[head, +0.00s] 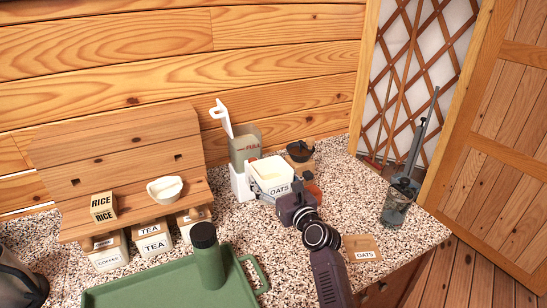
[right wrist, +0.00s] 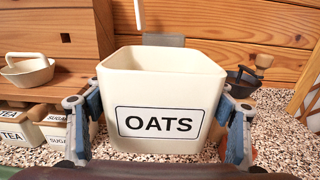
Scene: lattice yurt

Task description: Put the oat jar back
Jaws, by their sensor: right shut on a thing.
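The oat jar (head: 271,172) is a cream, square, open-topped jar with a black-framed OATS label. In the right wrist view the jar (right wrist: 160,85) fills the middle, upright, its label facing me. My right gripper (head: 283,192) is shut on it, with a finger on each side. I cannot tell whether its base touches the counter. A flat tan patch marked OATS (head: 362,248) lies bare on the speckled counter, to the right of my right arm. My left gripper is not in view.
A grey container marked FULL (head: 245,146) stands behind the jar. A green tray (head: 165,285) with a green bottle (head: 208,262) lies front left. A wooden shelf (head: 130,205) holds rice; a glass with a utensil (head: 397,208) stands right.

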